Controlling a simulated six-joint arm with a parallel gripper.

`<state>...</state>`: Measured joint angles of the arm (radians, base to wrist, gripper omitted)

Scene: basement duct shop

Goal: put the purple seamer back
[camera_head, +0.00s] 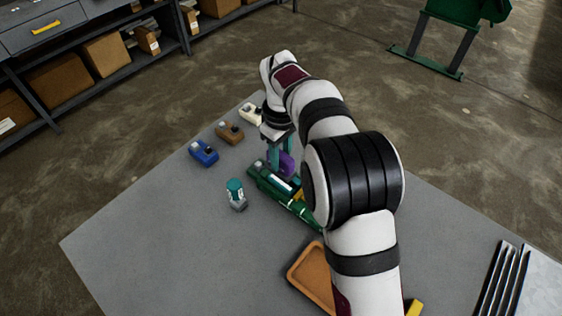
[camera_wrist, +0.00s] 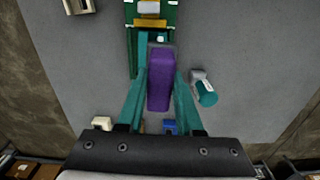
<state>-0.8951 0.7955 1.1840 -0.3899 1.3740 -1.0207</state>
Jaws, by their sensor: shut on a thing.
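My gripper (camera_head: 279,152) is shut on the purple seamer (camera_head: 286,164), a small block held between two teal fingers. In the wrist view the purple seamer (camera_wrist: 160,80) sits lengthwise between the fingertips (camera_wrist: 159,85). A long green holder or tool (camera_head: 262,178) lies right beside it, with white and yellow parts; its far part is hidden behind my arm. The green thing (camera_wrist: 131,45) also shows at the top of the wrist view, close to the seamer's far end. I cannot tell whether the seamer touches it or the table.
Blue (camera_head: 204,152), brown (camera_head: 229,132) and cream (camera_head: 250,113) blocks stand in a row near the table's left edge. A teal-and-grey bottle (camera_head: 236,194) is on the grey table (camera_head: 150,235). An orange tray (camera_head: 303,278) and dark rods (camera_head: 503,280) lie nearer. The left front is clear.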

